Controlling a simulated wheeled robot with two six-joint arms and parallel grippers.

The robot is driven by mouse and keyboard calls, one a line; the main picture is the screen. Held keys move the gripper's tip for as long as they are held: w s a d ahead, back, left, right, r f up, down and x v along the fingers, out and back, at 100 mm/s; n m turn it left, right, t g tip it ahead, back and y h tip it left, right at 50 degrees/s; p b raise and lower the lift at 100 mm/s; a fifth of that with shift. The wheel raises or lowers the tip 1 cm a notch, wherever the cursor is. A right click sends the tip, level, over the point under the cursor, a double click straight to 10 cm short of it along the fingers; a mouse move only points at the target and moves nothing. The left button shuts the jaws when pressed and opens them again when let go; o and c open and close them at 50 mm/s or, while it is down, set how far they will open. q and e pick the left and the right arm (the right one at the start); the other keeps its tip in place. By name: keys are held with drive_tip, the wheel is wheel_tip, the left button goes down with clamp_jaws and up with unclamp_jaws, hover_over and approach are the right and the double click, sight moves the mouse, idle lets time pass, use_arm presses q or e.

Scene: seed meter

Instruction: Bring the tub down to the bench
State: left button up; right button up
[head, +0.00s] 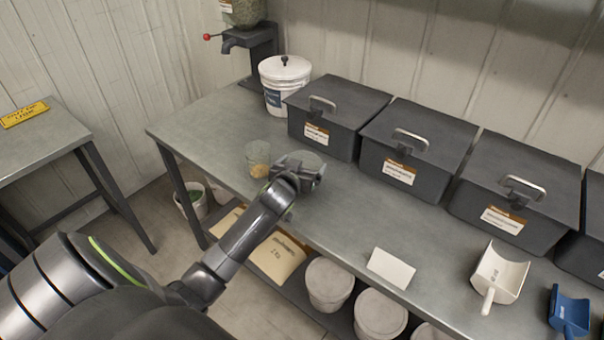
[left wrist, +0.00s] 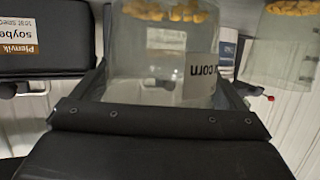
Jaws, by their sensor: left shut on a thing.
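My left gripper (head: 303,176) is over the left part of the grey bench (head: 235,118). It is shut on a clear tub (left wrist: 150,60), which sits between its fingers in the left wrist view. This tub has a white label reading "corn" and some yellow kernels in it. In the head view the gripper hides most of it, and I cannot tell whether its base touches the bench. A second clear tub (head: 258,160) with yellow kernels is just left of the gripper; it also shows in the left wrist view (left wrist: 280,45). My right gripper is out of view.
Dark lidded bins (head: 330,112) line the back of the bench, with a white lidded bucket (head: 285,82) and a dispenser (head: 248,45) at the back left. A blank white card (head: 390,268), a white scoop (head: 499,274) and a blue scoop (head: 569,312) lie to the right.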

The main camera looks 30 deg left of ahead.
use_arm(q)
drive_tip(key=shift+f, duration=1.4)
drive_tip(key=shift+f, duration=0.2)
drive_tip(key=o, duration=0.6)
drive_tip(key=shift+o, duration=0.2)
drive_tip(key=shift+r, duration=0.15)
drive_tip(key=shift+s+r, duration=0.1)
drive_tip(key=shift+s, duration=0.05)
drive_tip(key=b+v, duration=0.1)
drive_tip(key=v, duration=1)
drive_tip(key=shift+s+r, duration=0.2)
drive_tip(key=shift+s, duration=0.15)
drive_tip(key=shift+d, duration=0.1)
